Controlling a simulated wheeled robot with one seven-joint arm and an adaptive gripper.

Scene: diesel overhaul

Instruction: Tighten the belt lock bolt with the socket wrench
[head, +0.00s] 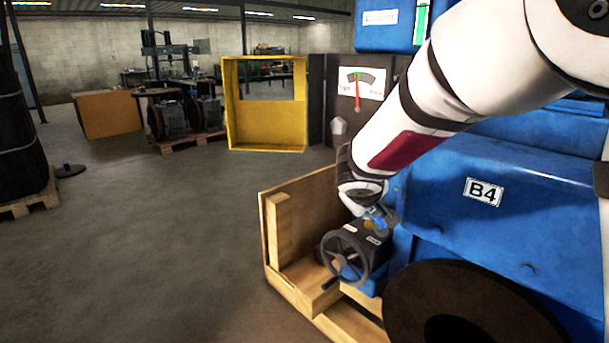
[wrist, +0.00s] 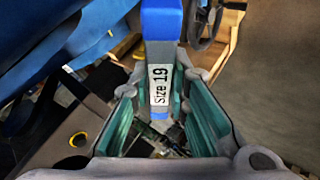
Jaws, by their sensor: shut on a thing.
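The socket wrench (wrist: 162,35) is a blue bar with a white "Size 19" label, standing between the teal finger pads in the wrist view. My gripper (wrist: 158,95) is shut on it. In the head view my gripper (head: 378,210) is just above a dark block with a handwheel (head: 347,256), at the front of the blue engine. Only a little blue shows at the fingers there. I cannot make out the belt lock bolt, nor whether the wrench touches anything.
The blue engine (head: 440,210), marked B4, fills the right, with a large dark wheel (head: 450,305) low in front. A gauge (head: 357,84) and a yellow frame (head: 264,140) stand behind.

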